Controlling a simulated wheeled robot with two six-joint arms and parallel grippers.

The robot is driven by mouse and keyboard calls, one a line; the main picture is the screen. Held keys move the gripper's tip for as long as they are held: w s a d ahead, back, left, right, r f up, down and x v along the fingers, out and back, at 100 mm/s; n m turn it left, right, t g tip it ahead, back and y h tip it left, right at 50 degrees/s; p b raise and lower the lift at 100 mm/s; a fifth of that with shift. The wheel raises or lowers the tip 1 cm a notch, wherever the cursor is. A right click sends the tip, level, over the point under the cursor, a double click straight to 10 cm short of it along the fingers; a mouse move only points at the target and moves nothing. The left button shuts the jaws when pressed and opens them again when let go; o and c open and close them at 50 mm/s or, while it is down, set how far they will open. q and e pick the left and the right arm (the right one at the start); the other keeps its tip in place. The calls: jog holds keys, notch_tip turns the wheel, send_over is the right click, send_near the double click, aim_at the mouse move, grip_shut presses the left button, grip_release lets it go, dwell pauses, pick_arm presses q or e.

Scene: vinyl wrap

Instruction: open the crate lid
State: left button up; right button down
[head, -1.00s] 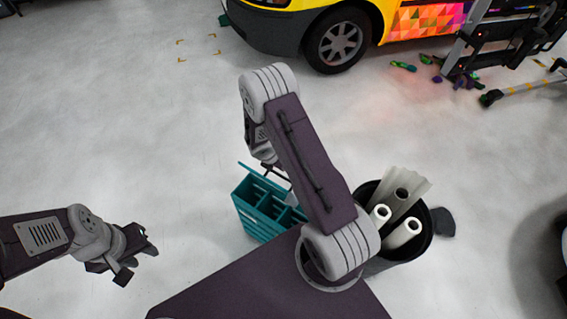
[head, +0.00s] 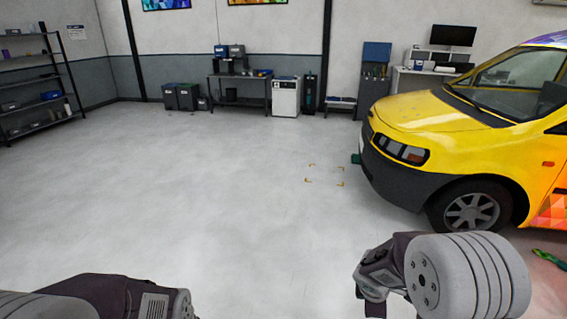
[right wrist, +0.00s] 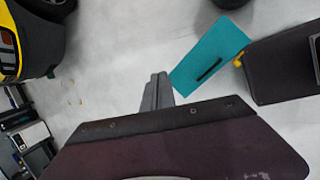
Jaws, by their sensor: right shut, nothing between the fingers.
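The crate does not show in the head view. In the right wrist view a flat teal panel with a dark slot or handle (right wrist: 208,55) appears right of my fingers; I cannot tell whether it is the crate's lid or a side. My right gripper (right wrist: 157,90) is shut and empty, with its fingertips apart from the panel in the picture.
A yellow van (head: 440,125) stands at the right. Shelving (head: 40,85), a workbench (head: 240,78) and dark bins (head: 180,96) line the far walls. The grey floor in the middle is clear.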

jog(key=s+a+m+g+y, duration=0.1)
jog(key=s+a+m+y, duration=0.1)
jog(key=s+a+m, duration=0.2)
jog(key=s+a+m+g+y, duration=0.1)
jog(key=s+a+m, duration=0.2)
jog(key=s+m, duration=0.6)
jog(key=shift+s+a+r+m+y, duration=0.2)
jog(key=shift+s+a+m+y, duration=0.2)
jog(key=shift+m, duration=0.8)
jog(key=c, duration=2)
grip_release()
jog(key=shift+w, duration=0.1)
jog(key=o, duration=0.5)
